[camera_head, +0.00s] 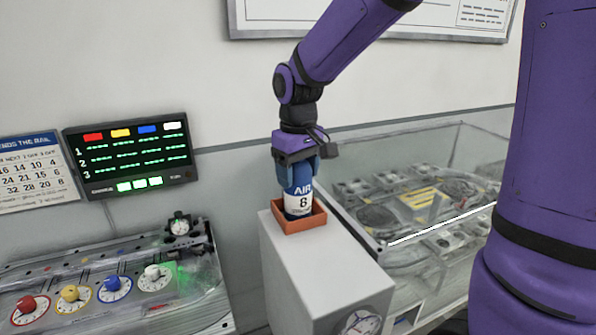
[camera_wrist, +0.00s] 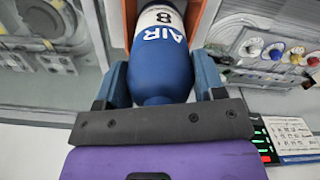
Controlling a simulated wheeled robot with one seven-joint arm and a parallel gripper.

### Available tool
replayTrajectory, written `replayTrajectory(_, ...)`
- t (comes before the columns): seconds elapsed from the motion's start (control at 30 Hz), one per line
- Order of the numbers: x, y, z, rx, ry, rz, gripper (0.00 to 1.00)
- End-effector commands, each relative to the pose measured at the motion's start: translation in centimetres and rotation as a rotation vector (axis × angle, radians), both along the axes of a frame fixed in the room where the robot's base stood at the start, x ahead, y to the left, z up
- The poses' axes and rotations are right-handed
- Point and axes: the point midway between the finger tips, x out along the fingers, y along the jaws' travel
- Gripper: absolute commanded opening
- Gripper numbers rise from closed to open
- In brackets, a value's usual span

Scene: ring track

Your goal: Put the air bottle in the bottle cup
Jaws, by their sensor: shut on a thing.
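The air bottle (camera_head: 299,196) is blue with a white label reading AIR and 8. It stands upright in the head view, its lower part inside an orange square cup (camera_head: 314,218) on top of a white pedestal. My gripper (camera_head: 298,172) is shut on the bottle's upper end from above. In the wrist view the bottle (camera_wrist: 160,70) lies between my two blue fingers, with the orange cup walls (camera_wrist: 208,20) on both sides of its far end. The bottle's base is hidden by the cup, so I cannot tell whether it touches the cup floor.
The white pedestal (camera_head: 305,262) has a gauge on its front. A clear case (camera_head: 420,170) with track parts stands to the right.

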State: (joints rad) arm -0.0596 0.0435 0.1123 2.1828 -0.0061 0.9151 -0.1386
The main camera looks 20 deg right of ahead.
Motion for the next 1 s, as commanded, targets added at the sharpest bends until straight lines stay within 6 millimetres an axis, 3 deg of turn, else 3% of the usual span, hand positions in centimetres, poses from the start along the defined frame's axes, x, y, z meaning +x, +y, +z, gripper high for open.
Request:
replayTrajectory(0.1,0.0,0.0,-0.3,0.000,0.000,0.000,0.25)
replayTrajectory(0.13,0.0,0.0,-0.3,0.000,0.000,0.000,0.68)
replayTrajectory(0.23,0.0,0.0,-0.3,0.000,0.000,0.000,0.89)
replayTrajectory(0.63,0.0,0.0,0.6,0.000,-0.001,0.000,0.89)
replayTrajectory(1.0,0.1,0.0,7.4,0.001,-0.005,-0.001,0.89)
